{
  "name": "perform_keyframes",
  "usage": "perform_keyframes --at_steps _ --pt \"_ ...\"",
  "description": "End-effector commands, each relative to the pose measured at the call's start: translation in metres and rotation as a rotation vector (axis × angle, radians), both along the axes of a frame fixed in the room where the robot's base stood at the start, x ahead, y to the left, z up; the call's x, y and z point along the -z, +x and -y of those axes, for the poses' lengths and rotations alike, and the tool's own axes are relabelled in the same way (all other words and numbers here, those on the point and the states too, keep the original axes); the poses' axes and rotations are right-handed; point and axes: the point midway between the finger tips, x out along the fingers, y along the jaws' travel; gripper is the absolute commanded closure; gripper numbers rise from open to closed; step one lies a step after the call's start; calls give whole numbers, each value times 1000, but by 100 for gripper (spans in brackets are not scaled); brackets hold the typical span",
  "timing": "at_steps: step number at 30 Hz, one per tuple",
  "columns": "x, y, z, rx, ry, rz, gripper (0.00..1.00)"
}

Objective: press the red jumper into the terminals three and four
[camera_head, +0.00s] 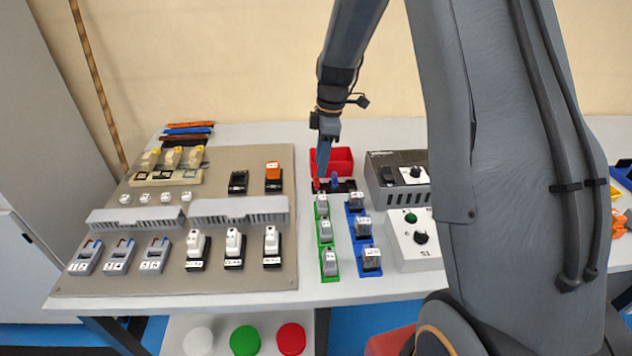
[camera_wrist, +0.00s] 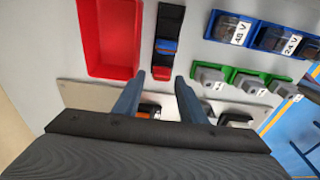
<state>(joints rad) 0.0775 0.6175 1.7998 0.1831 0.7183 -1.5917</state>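The red jumper (camera_wrist: 161,73) sits in a black holder (camera_wrist: 165,100), between my fingertips in the wrist view, with small gaps at its sides. In the head view the red jumper (camera_head: 316,184) shows just below my fingers. A blue jumper (camera_wrist: 166,46) sits in the same holder. My gripper (camera_wrist: 159,77) is open around the red jumper; it points down at the holder in the head view (camera_head: 322,172). Three grey labelled units (camera_head: 118,256) stand at the board's front left; their labels are too small to read surely. I cannot tell which terminals are three and four.
A red bin (camera_wrist: 108,30) stands beside the holder. Green (camera_head: 326,232) and blue (camera_head: 362,240) trays with small blocks lie in front. The beige board (camera_head: 210,284) carries several devices and slotted ducts (camera_head: 238,208).

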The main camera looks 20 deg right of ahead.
Motion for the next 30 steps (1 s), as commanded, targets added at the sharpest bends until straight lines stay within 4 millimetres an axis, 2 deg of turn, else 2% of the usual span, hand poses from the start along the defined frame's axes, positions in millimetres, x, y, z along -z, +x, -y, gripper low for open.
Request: perform_keyframes --at_steps 12,22,28,30 --pt "46 -2 -14 2 0 -2 62" --pt "52 -1 -14 2 0 0 62" --pt "52 -1 -14 2 0 0 94" --pt "52 -1 -14 2 0 0 94"
